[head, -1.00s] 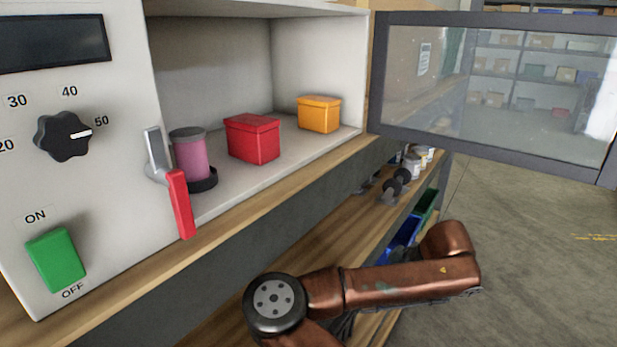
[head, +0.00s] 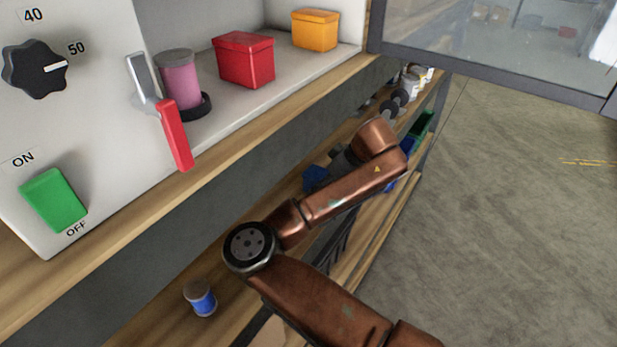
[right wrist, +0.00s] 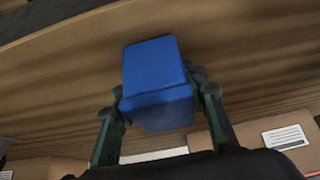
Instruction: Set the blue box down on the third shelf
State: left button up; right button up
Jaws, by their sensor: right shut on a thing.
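The blue box (right wrist: 158,80) is between the two fingers of my right gripper (right wrist: 160,97) in the right wrist view, and the gripper is shut on it. Wooden boarding (right wrist: 70,75) fills the view behind the box; I cannot tell whether the box touches it. In the head view the blue box (head: 315,178) shows small beyond my right forearm, over the wooden shelf (head: 160,325) below the worktop. The gripper there is mostly hidden by my wrist. My left gripper is out of view.
A blue spool (head: 200,299) stands on that shelf at the near left. Dark dumbbells (head: 390,105) and cans (head: 412,82) are at its far end. A green bin (head: 422,130) is below. Cardboard boxes (right wrist: 245,142) show in the wrist view. The worktop edge (head: 230,145) overhangs.

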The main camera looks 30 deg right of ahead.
aim_at(308, 180)
jog(key=w+a, duration=0.1)
jog(key=w, duration=0.1)
jog(key=w+a, duration=0.1)
jog(key=shift+w+a, duration=0.2)
jog(key=shift+w, duration=0.15)
jog(key=shift+p, duration=0.5)
jog(key=shift+d, duration=0.1)
jog(key=shift+s, duration=0.1)
jog(key=shift+f+b, duration=0.3)
jog(key=o, duration=1.5)
jog(key=shift+c, duration=0.2)
jog(key=shift+r, duration=0.1)
